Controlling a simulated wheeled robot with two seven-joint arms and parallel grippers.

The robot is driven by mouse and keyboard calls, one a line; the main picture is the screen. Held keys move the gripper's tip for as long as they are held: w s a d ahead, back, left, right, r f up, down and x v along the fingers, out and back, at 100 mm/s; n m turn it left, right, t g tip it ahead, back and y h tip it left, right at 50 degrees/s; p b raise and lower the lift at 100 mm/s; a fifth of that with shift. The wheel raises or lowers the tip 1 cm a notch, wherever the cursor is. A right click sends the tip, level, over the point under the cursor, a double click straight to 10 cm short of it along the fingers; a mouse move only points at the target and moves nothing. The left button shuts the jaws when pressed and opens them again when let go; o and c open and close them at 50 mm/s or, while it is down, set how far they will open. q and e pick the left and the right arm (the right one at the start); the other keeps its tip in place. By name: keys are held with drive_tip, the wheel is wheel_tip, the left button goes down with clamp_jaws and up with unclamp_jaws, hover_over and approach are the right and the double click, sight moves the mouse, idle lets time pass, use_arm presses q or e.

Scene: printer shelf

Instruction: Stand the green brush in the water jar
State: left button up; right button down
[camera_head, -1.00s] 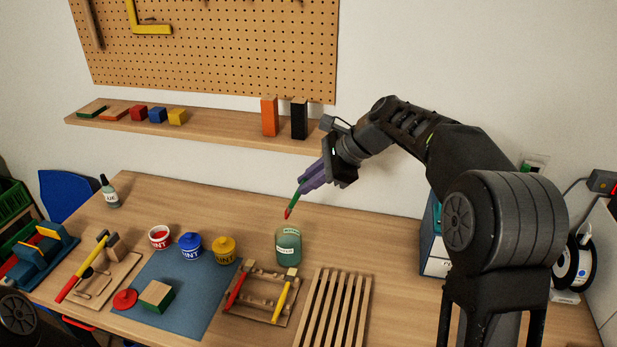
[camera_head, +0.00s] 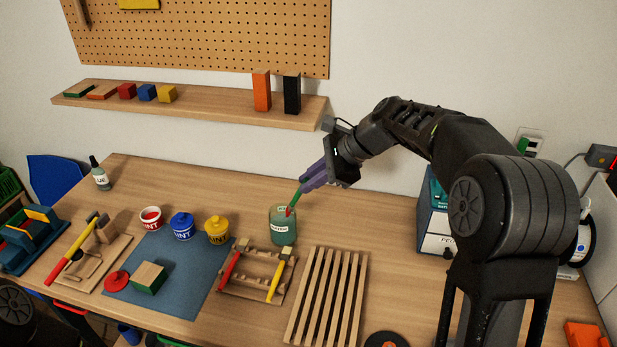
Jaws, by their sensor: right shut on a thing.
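The green brush is held in my right gripper (camera_head: 316,180), which is shut on it. The green brush (camera_head: 296,199) slants down to the left, its red-tipped end lowest. The water jar (camera_head: 283,228) is a greenish, labelled jar standing on the table. The brush's red tip shows at the jar's upper part; I cannot tell whether it is inside the mouth or in front of it. The gripper is above and right of the jar. My left gripper is not in view.
A brush rest (camera_head: 257,279) with a red and a yellow brush lies in front of the jar. A slatted wooden rack (camera_head: 328,296) is to its right. Red, blue (camera_head: 182,226) and yellow (camera_head: 217,230) paint pots stand left. A shelf (camera_head: 200,104) hangs behind.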

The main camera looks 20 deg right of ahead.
sight(297, 200)
drive_tip(key=shift+w+a+f+b, duration=0.35)
drive_tip(key=shift+w+f+b, duration=0.35)
drive_tip(key=shift+f, duration=0.8)
drive_tip(key=shift+w+a+f+b, duration=0.3)
drive_tip(key=shift+w+f+b, duration=0.35)
drive_tip(key=shift+f, duration=0.85)
drive_tip(key=shift+w+a+f+b, duration=0.35)
drive_tip(key=shift+w+f+b, duration=0.35)
drive_tip(key=shift+f, duration=0.8)
drive_tip(key=c, duration=1.4)
unclamp_jaws()
drive_tip(key=shift+o, duration=0.2)
drive_tip(key=shift+s+r, duration=0.1)
drive_tip(key=shift+r, duration=0.05)
drive_tip(key=p+v, duration=0.5)
drive_tip(key=v, duration=0.1)
drive_tip(key=shift+w+a+r, duration=0.2)
drive_tip(key=shift+a+r, duration=0.05)
drive_tip(key=shift+r, duration=0.2)
